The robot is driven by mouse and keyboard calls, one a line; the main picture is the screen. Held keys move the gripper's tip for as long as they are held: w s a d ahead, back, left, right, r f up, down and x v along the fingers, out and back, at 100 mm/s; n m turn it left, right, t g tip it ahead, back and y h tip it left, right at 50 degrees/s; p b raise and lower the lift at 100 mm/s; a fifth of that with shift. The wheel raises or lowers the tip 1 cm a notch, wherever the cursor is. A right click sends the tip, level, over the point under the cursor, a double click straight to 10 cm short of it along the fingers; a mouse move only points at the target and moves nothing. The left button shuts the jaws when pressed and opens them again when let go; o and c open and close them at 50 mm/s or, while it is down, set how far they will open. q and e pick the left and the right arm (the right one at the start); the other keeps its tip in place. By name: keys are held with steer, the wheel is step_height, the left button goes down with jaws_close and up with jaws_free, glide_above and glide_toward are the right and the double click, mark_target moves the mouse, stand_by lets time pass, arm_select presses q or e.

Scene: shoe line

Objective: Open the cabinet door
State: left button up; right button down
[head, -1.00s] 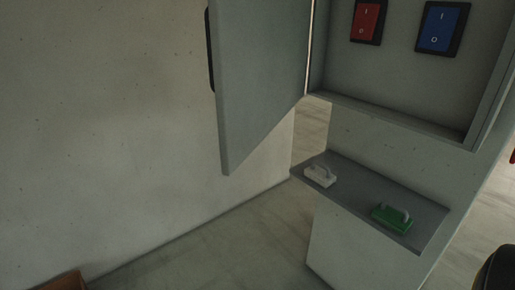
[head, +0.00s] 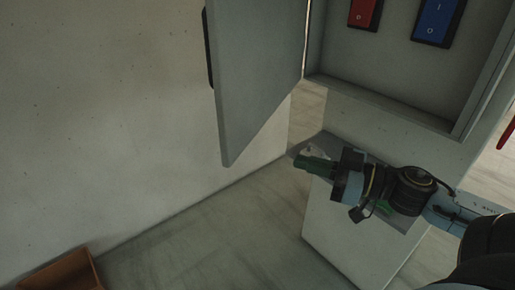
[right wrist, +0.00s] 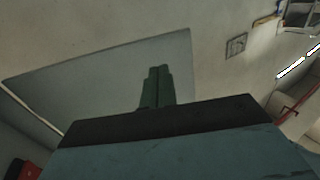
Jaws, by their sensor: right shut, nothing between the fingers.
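The grey cabinet door (head: 259,80) stands swung open on the left of the cabinet (head: 390,95). A dark handle (head: 209,48) shows at the door's left edge. Inside the cabinet are a red switch (head: 363,13) and a blue switch (head: 437,20). My right gripper (head: 302,160) is below and to the right of the door's lower corner, in front of the shelf. Its green fingers are shut and empty. In the right wrist view the fingers (right wrist: 157,86) point up with the door's grey panel (right wrist: 100,88) behind them. My left gripper is not in view.
A small shelf (head: 330,143) juts from below the cabinet, mostly hidden by my right arm, with a white-handled and a green-handled item on it. A brown box (head: 62,272) lies on the floor at lower left. Floor between is clear.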

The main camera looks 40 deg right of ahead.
mark_target(244, 146)
steer(key=shift+x, duration=5.55)
